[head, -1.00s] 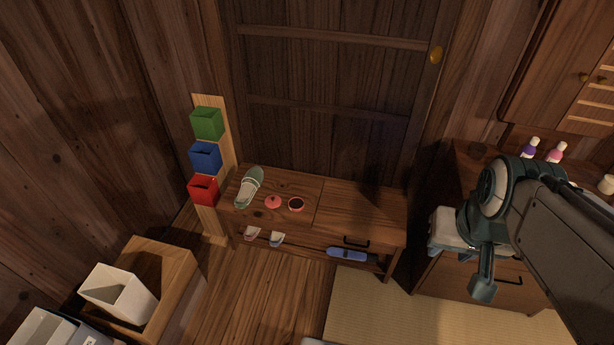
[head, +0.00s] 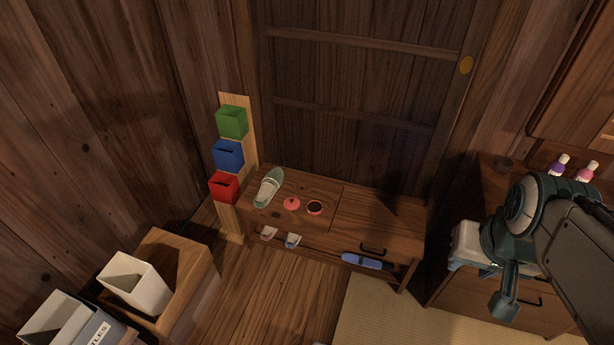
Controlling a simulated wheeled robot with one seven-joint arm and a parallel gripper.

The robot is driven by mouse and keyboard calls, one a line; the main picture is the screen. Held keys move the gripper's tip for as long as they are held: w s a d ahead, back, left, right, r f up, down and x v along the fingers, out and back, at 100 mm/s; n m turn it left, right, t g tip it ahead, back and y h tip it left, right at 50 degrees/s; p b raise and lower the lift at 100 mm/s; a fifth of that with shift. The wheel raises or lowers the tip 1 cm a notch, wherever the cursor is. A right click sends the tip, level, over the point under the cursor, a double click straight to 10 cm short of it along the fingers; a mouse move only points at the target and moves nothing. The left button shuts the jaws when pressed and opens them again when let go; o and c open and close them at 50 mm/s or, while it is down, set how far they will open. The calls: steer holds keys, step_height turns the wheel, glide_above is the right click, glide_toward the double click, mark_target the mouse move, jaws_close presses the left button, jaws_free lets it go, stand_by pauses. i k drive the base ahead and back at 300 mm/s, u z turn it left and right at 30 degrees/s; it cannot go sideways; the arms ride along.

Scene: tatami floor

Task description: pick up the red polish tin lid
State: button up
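The red polish tin lid (head: 291,203) is a small red disc with a knob-like middle. It lies on top of the low wooden bench (head: 375,218), left of its centre. Just right of it, and apart from it, is the open red tin (head: 315,208) with a dark inside. A green and white sandal (head: 268,188) lies left of the lid. My gripper (head: 503,304) hangs at the right of the view, well away from the lid, in front of the right-hand cabinet. Its fingers are too unclear to tell if they are open.
Green, blue and red boxes (head: 224,187) hang on a board left of the bench. Slippers (head: 292,240) and a blue item (head: 366,261) are on its lower shelf. A white bin (head: 135,283) stands lower left. Floor before the bench is clear.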

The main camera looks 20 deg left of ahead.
mark_target(290, 203)
steer(key=u, duration=0.45)
steer(key=i, duration=0.5)
steer(key=u, duration=0.8)
steer(key=i, duration=0.9)
steer(key=z, duration=0.05)
